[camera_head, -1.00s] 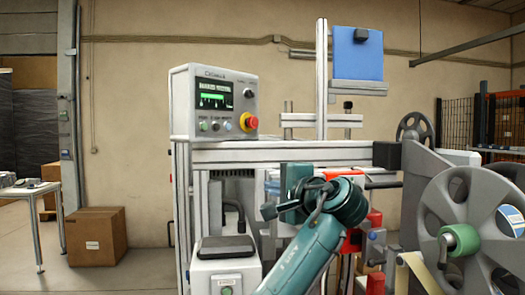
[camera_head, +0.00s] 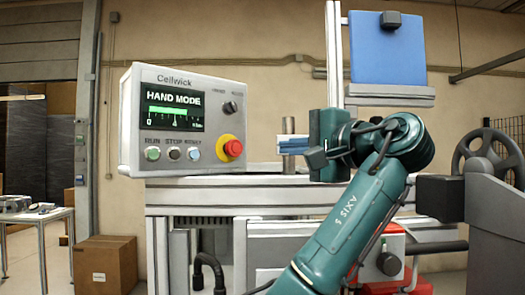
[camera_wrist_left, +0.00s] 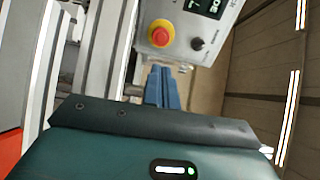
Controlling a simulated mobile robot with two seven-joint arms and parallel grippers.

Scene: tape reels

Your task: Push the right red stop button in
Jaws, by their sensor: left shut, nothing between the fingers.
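The red stop button (camera_head: 233,148) is a round mushroom head on a yellow collar, at the right of the grey Cellwick control panel (camera_head: 130,110). The panel's screen reads HAND MODE. My left gripper (camera_head: 281,145) is shut and empty, with its blue fingers pointing left at about the button's height. A gap shows between fingertips and button in the head view. In the left wrist view the red button (camera_wrist_left: 161,35) sits just beyond the shut fingers (camera_wrist_left: 160,70), apart from them. My right gripper is not in view.
Smaller buttons (camera_head: 173,154) and a black knob (camera_head: 230,107) share the panel face. A metal frame rail (camera_head: 190,196) runs beneath the panel. A blue board (camera_head: 386,55) stands upright at the back right. A dark reel (camera_head: 487,157) is at far right.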

